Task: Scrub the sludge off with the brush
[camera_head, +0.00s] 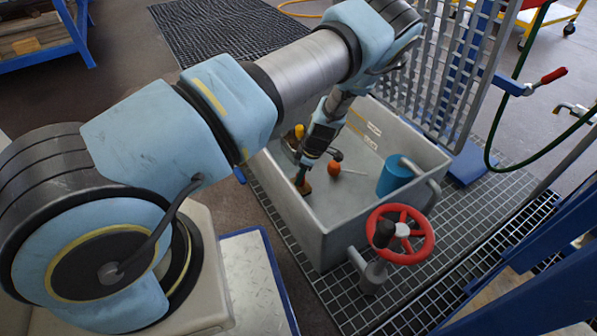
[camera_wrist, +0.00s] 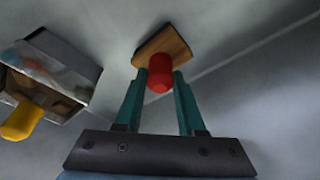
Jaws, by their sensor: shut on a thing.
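The brush shows in the wrist view as a wooden block (camera_wrist: 163,47) with a red knob (camera_wrist: 160,73). My gripper (camera_wrist: 158,82) has its two teal fingers shut on the red knob. In the head view my gripper (camera_head: 302,174) reaches down inside the grey open tank (camera_head: 345,222), near its left wall, and the brown brush block (camera_head: 305,188) is at its tips. The brush's bristles are hidden. I cannot make out the sludge clearly, nor whether the brush touches the tank.
A blue cylinder (camera_head: 395,175) stands in the tank's right part. An orange-red object (camera_head: 334,168) and a yellow-knobbed item (camera_head: 299,131) are also inside. The wrist view shows a box-like item with a yellow knob (camera_wrist: 21,121). A red valve wheel (camera_head: 400,233) stands beside the tank.

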